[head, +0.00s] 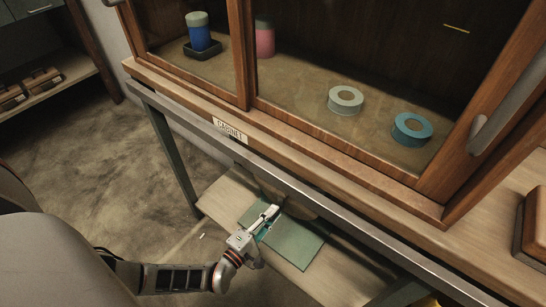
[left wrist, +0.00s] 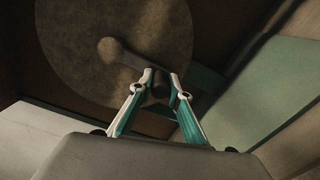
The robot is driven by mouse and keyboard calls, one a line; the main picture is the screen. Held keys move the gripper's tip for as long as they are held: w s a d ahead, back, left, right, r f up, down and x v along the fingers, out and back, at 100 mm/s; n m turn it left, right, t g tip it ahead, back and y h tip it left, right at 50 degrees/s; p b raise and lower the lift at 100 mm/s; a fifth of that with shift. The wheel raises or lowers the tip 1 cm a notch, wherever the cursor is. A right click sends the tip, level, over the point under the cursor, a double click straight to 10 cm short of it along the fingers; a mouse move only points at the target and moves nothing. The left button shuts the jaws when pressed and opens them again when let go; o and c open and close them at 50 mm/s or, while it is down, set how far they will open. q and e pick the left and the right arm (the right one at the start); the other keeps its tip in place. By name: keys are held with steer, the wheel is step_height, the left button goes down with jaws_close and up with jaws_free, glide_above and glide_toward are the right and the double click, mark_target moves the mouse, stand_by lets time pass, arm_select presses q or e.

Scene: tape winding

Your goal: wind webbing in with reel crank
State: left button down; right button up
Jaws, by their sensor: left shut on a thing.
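The reel shows in the left wrist view as a large brown disc (left wrist: 85,35). Its crank (left wrist: 130,60) runs from a round hub at the disc's middle down and right to a dark handle (left wrist: 160,88). My left gripper (left wrist: 160,84) is shut on that handle, one finger on each side. In the head view my left gripper (head: 270,214) reaches under the cabinet's front edge, and the reel is only partly visible there (head: 298,207). I cannot make out the webbing for certain in either view. My right gripper is not in view.
A green mat (head: 297,249) lies on a low wooden shelf (head: 335,285) under the cabinet. The metal rail (head: 300,178) runs just above my left gripper. Behind the cabinet glass are a grey tape roll (head: 332,104), a blue tape roll (head: 399,136) and two jars.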

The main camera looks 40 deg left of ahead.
arm_select(q)
steer(key=shift+w+a+r, duration=0.1)
steer(key=shift+a, duration=0.1)
steer(key=c, duration=1.9)
jaws_free()
steer(key=shift+d, duration=0.1)
steer(key=shift+s, duration=0.35)
steer(key=s, duration=1.1)
steer(key=shift+s+a, duration=0.2)
steer(key=shift+s, duration=0.05)
